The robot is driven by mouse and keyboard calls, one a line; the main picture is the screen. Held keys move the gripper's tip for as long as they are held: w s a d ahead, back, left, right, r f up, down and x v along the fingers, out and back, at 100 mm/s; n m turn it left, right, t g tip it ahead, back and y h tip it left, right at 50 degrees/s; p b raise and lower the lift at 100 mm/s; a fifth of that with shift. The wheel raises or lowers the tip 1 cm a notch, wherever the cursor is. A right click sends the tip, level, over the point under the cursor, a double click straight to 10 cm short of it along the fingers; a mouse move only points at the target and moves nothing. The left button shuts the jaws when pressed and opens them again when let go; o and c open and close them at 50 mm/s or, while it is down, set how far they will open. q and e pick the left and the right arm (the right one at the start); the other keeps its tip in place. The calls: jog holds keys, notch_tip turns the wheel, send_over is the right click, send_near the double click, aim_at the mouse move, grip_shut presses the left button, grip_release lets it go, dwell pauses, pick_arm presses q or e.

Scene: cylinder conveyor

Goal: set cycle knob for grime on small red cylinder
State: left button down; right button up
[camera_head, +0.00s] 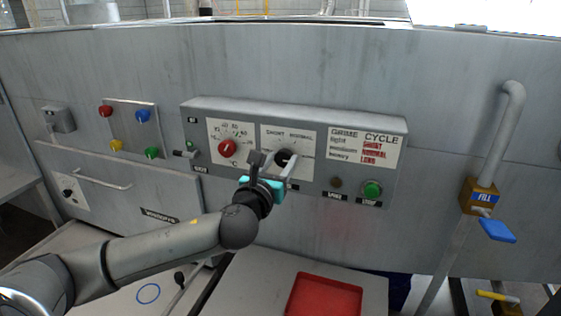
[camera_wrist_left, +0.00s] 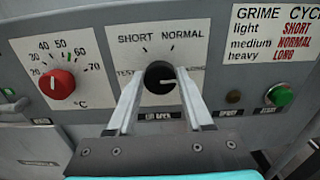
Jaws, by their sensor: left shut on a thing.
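The black cycle knob (camera_head: 284,155) sits on the grey control panel, on a white dial plate marked SHORT and NORMAL. In the left wrist view the knob (camera_wrist_left: 159,73) also has TEST at its left and a partly hidden label at its right. Its pale mark appears to point right. My left gripper (camera_head: 277,159) is shut on this knob, one finger on each side, as the left wrist view (camera_wrist_left: 160,76) shows. The GRIME CYCLE chart (camera_wrist_left: 280,32) pairs light with SHORT, medium with NORMAL, heavy with LONG. No small red cylinder shows. My right gripper is not in view.
A red temperature knob (camera_head: 228,148) is left of the cycle knob. A green button (camera_head: 372,189) is at the panel's lower right. A FILL valve with a blue handle (camera_head: 497,230) stands farther right. A red tray (camera_head: 325,298) lies below.

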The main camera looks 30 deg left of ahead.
pick_arm(q)
jog(key=n+p, duration=0.1)
jog(key=n, duration=0.4)
jog(key=shift+n, duration=0.4)
jog(key=n+p, duration=0.1)
jog(key=n, duration=0.5)
jog(key=shift+a+f+n+p, duration=0.1)
jog(key=shift+a+n+p, duration=0.05)
jog(key=shift+n+p, duration=0.15)
jog(key=n+p, duration=0.1)
jog(key=n, duration=0.4)
jog(key=shift+s+f, duration=0.1)
jog(key=n+p, duration=0.2)
jog(key=n, duration=0.4)
jog(key=shift+f, duration=0.1)
jog(key=shift+c, duration=1.5)
grip_release()
